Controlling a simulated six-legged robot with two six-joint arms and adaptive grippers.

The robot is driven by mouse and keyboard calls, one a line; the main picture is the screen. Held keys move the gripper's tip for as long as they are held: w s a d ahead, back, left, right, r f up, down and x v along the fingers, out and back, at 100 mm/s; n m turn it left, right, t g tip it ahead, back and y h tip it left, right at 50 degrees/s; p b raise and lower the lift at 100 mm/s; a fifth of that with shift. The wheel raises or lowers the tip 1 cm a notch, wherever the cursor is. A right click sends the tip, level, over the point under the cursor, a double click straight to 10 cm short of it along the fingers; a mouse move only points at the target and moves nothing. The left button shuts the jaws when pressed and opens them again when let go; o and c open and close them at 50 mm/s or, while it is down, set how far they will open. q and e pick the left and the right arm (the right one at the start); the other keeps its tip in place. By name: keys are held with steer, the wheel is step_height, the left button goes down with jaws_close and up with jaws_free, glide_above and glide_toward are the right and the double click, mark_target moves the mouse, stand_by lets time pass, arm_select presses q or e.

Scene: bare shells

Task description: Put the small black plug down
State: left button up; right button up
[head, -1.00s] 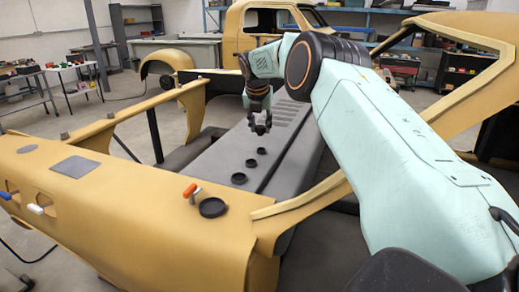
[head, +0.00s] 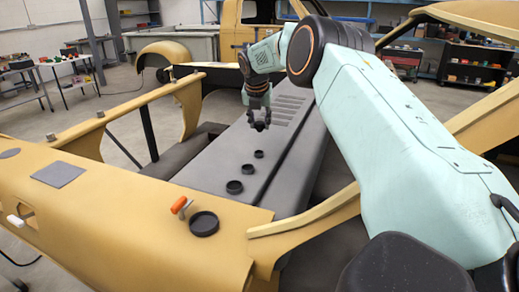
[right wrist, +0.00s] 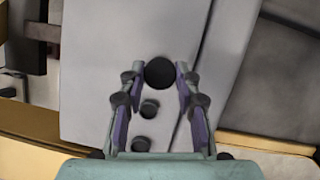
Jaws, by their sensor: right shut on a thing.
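My right gripper (head: 259,122) hangs above the grey ribbed panel, its fingers pointing down. In the right wrist view it is shut on a small black plug (right wrist: 160,72), a round dark disc between the fingertips. In the head view the held plug is hard to tell from the dark fingers. Three other black plugs, a small one (head: 259,154), a middle one (head: 247,168) and a bigger one (head: 234,187), lie in a row on the grey panel (head: 215,165). Two of these show in the right wrist view, below the held plug. My left gripper is out of view.
A large black cap (head: 203,224) and an orange-handled tool (head: 180,206) lie on the yellow body panel (head: 120,215). A yellow rail (head: 305,212) runs beside the grey panel. The grey panel is clear around the row of plugs.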

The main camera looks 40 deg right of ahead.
steer(key=f, duration=0.2)
steer(key=a+f, duration=0.1)
steer(key=f, duration=0.1)
steer(key=shift+w+d+f, duration=0.1)
steer(key=shift+d+f, duration=0.1)
steer(key=shift+f, duration=0.1)
steer(key=f, duration=0.3)
steer(key=shift+d+p, duration=0.25)
steer(key=shift+p, duration=0.15)
steer(key=shift+a+f, duration=0.15)
steer(key=shift+f, duration=0.1)
steer(key=shift+a, duration=0.2)
steer(key=o, duration=1)
steer(key=shift+d+f, duration=0.25)
steer(key=shift+d, duration=0.05)
steer(key=shift+a+r, duration=0.25)
steer(key=shift+r, duration=0.2)
steer(key=shift+b+v, duration=0.3)
steer(key=shift+v, duration=5.3)
steer(key=shift+s+r, duration=0.1)
steer(key=shift+s, duration=0.15)
steer(key=shift+w, duration=0.1)
